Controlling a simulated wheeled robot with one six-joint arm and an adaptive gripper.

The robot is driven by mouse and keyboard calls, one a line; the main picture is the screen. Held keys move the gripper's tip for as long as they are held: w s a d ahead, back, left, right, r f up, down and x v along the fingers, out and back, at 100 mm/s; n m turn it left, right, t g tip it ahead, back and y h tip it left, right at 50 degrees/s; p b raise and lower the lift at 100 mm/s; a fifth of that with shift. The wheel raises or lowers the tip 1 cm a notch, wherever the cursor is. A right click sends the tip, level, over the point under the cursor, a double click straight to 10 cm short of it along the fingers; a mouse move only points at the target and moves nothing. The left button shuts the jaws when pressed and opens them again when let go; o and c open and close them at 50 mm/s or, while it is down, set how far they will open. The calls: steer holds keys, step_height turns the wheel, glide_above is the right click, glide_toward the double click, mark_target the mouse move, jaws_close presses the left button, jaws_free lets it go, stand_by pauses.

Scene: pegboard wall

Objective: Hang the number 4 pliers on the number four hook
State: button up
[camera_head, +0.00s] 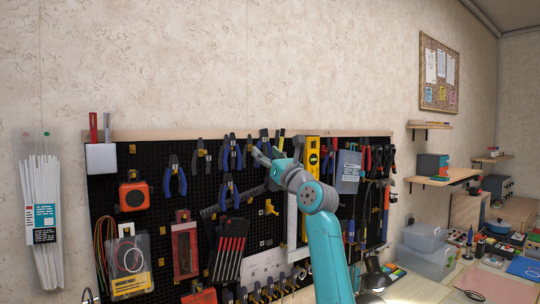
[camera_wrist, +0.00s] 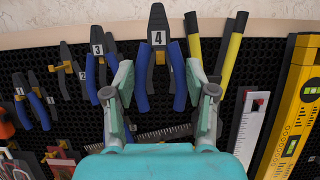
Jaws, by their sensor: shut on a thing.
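The number 4 pliers (camera_wrist: 157,18), with a dark head, blue handles and a white "4" label, are upright near the top of the pegboard in the wrist view. My gripper (camera_wrist: 158,72) has its pale green fingers on the outer sides of the blue handles and is shut on them. In the head view my gripper (camera_head: 263,155) is at the upper middle of the board, with the pliers (camera_head: 265,136) just above it.
The number 3 pliers (camera_wrist: 97,66) hang close to the left of my gripper, with smaller pliers (camera_wrist: 36,100) farther left. A yellow-handled tool (camera_wrist: 230,58) is close on the right, then a white ruler (camera_wrist: 252,125) and a yellow level (camera_wrist: 297,110). Bare wall lies above the pegboard.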

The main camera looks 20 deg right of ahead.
steer(key=shift+w+a+f, duration=0.2)
steer(key=shift+w+a, duration=0.1)
steer(key=shift+w, duration=0.6)
steer(key=shift+w+a+f, duration=0.15)
steer(key=shift+w+a, duration=0.15)
steer(key=shift+w, duration=0.55)
steer(key=shift+w+a+f, duration=0.2)
steer(key=shift+w+a, duration=0.1)
steer(key=shift+w, duration=0.6)
steer(key=shift+f, duration=0.1)
steer(key=o, duration=1.3)
steer(key=shift+c, duration=0.2)
